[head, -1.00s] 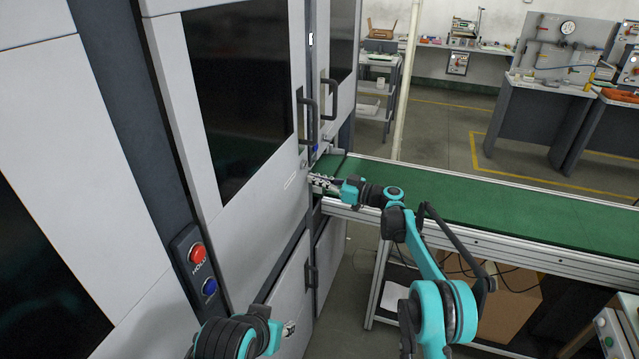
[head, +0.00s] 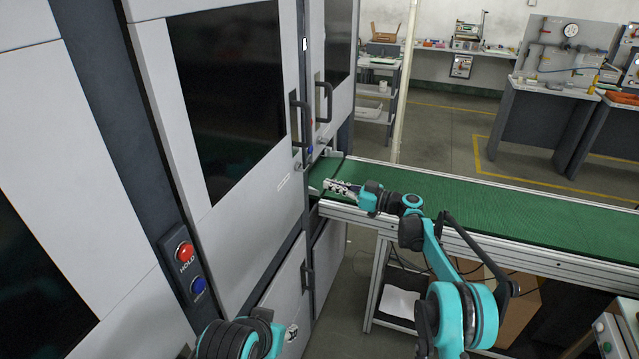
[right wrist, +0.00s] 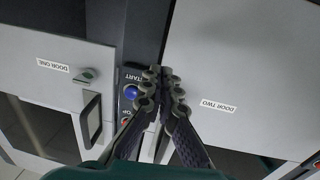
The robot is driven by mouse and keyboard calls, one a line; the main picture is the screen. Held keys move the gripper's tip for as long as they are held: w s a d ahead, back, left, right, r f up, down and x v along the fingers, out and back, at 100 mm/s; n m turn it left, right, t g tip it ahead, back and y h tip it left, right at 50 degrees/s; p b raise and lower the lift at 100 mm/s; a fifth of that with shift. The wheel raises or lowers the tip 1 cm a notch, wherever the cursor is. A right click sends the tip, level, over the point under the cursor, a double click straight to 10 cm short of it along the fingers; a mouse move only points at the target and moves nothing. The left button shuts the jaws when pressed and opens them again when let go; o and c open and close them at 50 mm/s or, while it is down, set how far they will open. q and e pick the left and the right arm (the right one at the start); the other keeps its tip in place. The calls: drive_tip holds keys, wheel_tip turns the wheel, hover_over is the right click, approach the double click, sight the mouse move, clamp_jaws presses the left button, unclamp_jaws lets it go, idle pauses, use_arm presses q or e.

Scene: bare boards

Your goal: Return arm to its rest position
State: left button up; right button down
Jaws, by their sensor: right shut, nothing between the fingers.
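My right arm reaches forward from the lower right in the head view. Its right gripper (head: 337,186) is shut and empty, over the near left end of the green conveyor, beside the machine. In the right wrist view the shut fingers (right wrist: 161,76) point toward the dark strip between two grey doors.
A grey machine cabinet (head: 262,222) with dark windows and door handles (head: 301,122) fills the left. A panel holds a red HOLD button (head: 184,251) and a blue button (head: 198,285). The green conveyor (head: 500,200) runs right. A blue START button (right wrist: 131,92) shows by the fingers.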

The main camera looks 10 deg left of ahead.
drive_tip(key=w+v, duration=0.1)
drive_tip(key=v, duration=0.6)
drive_tip(key=s+d+r+m+h, duration=0.2)
drive_tip(key=s+d+m+h, duration=0.1)
drive_tip(key=s, duration=0.4)
drive_tip(key=s+d+r+m+t+h, duration=0.1)
drive_tip(key=s+d+m+h, duration=0.15)
drive_tip(key=s, duration=0.35)
drive_tip(key=s+d+r+m+h, duration=0.2)
drive_tip(key=s+d+m+h, duration=0.15)
drive_tip(key=s, duration=0.35)
use_arm(q)
drive_tip(key=shift+a+f+b, duration=0.35)
drive_tip(key=shift+f+b, duration=0.2)
drive_tip(key=shift+b, duration=0.2)
use_arm(e)
drive_tip(key=s+d+f+m+h, duration=0.2)
drive_tip(key=s+d, duration=0.3)
drive_tip(key=s, duration=0.3)
drive_tip(key=s+d+f+m+t+h, duration=0.1)
drive_tip(key=s+d+f+m+h, duration=0.1)
drive_tip(key=s+d+f, duration=0.3)
drive_tip(key=s+d+f+m+h, duration=0.2)
drive_tip(key=s+d+f+h, duration=0.2)
drive_tip(key=s, duration=0.8)
drive_tip(key=d, duration=0.2)
drive_tip(key=shift+d+t+h, duration=0.25)
drive_tip(key=shift+t+h, duration=0.05)
drive_tip(key=shift+t, duration=0.1)
